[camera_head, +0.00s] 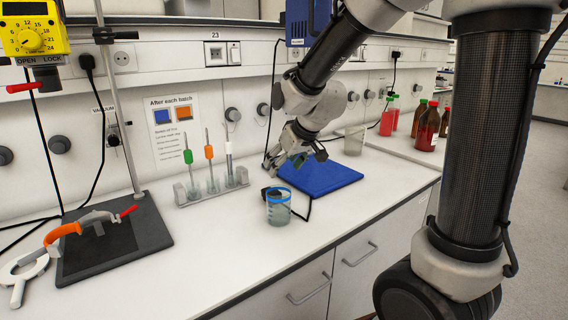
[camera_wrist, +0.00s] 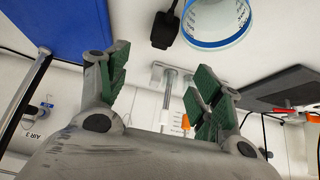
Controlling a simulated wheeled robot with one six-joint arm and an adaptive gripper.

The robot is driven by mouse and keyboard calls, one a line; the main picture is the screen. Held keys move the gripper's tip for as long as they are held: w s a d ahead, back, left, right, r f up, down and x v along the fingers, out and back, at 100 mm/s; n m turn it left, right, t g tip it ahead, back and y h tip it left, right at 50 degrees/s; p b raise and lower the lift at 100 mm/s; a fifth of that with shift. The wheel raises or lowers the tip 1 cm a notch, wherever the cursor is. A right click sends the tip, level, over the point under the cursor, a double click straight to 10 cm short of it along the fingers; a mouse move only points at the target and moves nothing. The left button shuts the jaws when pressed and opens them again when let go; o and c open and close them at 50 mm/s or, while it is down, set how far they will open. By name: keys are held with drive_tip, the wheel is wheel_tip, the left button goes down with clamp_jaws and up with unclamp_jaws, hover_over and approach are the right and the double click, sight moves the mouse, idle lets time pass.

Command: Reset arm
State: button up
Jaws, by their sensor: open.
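My gripper (camera_head: 298,160) is open and empty. In the head view it hangs near the back left edge of the blue pad (camera_head: 325,180), behind the beaker. In the wrist view, its two green-padded fingers (camera_wrist: 160,80) stand well apart with nothing between them. The clear beaker with a blue rim band (camera_head: 279,209) stands on the white bench, in front of and apart from the gripper. The beaker also shows at the top of the wrist view (camera_wrist: 218,22). The blue pad fills the wrist view's upper left corner (camera_wrist: 60,25).
A black stand base (camera_head: 110,245) with an orange clamp is further left. Another beaker (camera_head: 354,140) and red bottles (camera_head: 426,130) stand behind and right. A black cable lies by the near beaker.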

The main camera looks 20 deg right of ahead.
drive_tip(key=s+d+r+m, duration=0.1)
drive_tip(key=s+d, duration=0.3)
drive_tip(key=s, duration=0.5)
drive_tip(key=s+d+r+m+g+h, duration=0.1)
drive_tip(key=s+d+r, duration=0.2)
drive_tip(key=s, duration=0.6)
drive_tip(key=s+d+r+m+g+h, duration=0.1)
drive_tip(key=s+d+r, duration=0.1)
drive_tip(key=s+d, duration=0.3)
drive_tip(key=s, duration=0.3)
drive_tip(key=shift+s+d+r+m, duration=0.15)
drive_tip(key=shift+s+d+m, duration=0.15)
drive_tip(key=shift+s, duration=0.1)
